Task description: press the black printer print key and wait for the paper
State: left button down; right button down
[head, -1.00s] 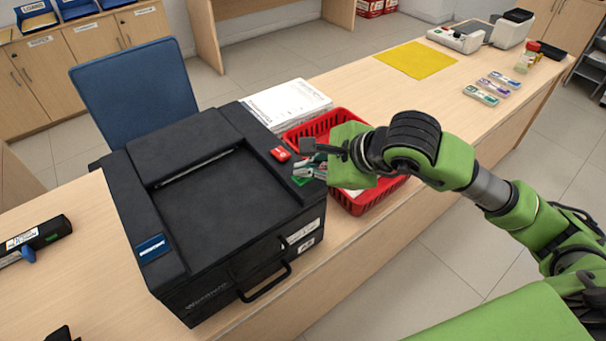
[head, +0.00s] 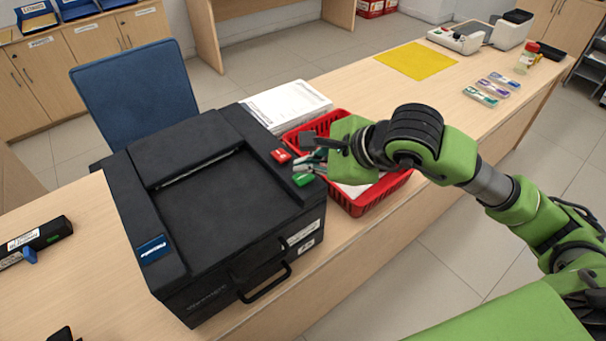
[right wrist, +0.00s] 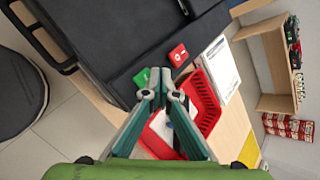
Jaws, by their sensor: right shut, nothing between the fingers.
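The black printer (head: 235,205) stands on the counter. A green key (head: 303,180) and a red key (head: 281,155) sit on its right top edge. Both keys also show in the right wrist view, green (right wrist: 142,77) and red (right wrist: 179,55). The recessed top tray is bare, with a thin pale line along its slot (head: 200,167). My right gripper (head: 308,167) is shut and empty, its fingertips just beside the green key. In the right wrist view its fingertips (right wrist: 160,93) are close to that key; I cannot tell whether they touch. My left gripper is not seen.
A red basket (head: 372,203) stands against the printer's right side, under my right gripper. A white paper stack (head: 285,105) lies behind it. A blue chair (head: 135,92) is behind the counter.

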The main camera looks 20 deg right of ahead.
aim_at(305, 179)
jog(key=shift+r, duration=0.15)
jog(key=shift+r+p, duration=1.35)
jog(key=shift+r, duration=1.05)
